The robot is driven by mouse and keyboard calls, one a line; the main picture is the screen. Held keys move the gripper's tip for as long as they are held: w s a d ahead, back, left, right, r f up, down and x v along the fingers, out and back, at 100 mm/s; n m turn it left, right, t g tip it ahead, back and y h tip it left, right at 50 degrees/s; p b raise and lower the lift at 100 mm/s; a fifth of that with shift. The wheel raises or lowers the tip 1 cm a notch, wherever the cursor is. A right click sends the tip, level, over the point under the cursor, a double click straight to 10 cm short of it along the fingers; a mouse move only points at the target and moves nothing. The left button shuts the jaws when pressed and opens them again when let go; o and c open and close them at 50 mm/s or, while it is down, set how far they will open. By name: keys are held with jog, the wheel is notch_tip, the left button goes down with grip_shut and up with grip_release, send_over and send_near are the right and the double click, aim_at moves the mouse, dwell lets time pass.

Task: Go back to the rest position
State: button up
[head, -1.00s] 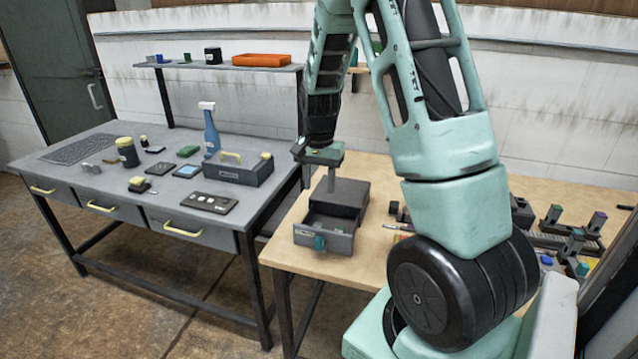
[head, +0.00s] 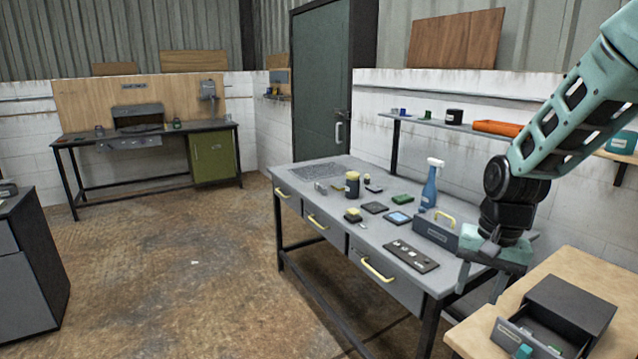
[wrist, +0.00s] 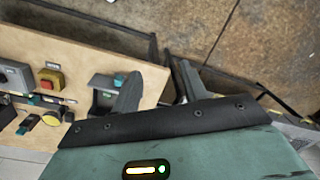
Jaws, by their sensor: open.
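My gripper (head: 481,288) is at the right of the head view, fingers pointing down, empty. It hangs in front of the gap between the grey workbench (head: 330,215) and the wooden table (head: 475,335). In the wrist view my gripper (wrist: 160,70) shows its two fingers apart with nothing between them. The dark drawer box (head: 575,305) stands on the wooden table to the right of my gripper, apart from it. Its small drawer (head: 512,338) is pulled out, with a teal knob (head: 523,352) on the front.
The grey workbench carries a blue spray bottle (head: 430,188), a toolbox (head: 436,234) and several small items. A shelf (head: 440,124) is on the wall behind. Open floor (head: 190,270) lies to the left, with a dark cabinet (head: 30,255) at the left edge.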

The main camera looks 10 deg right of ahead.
jog(key=s+a+r+n, duration=0.1)
jog(key=s+a+n, duration=0.5)
jog(key=a, duration=0.6)
jog(key=s+a+n+b, duration=0.2)
jog(key=s+a+n, duration=0.6)
jog(key=s, duration=0.7)
jog(key=shift+a+n, duration=0.4)
jog(key=shift+a, duration=0.35)
jog(key=shift+w, duration=0.1)
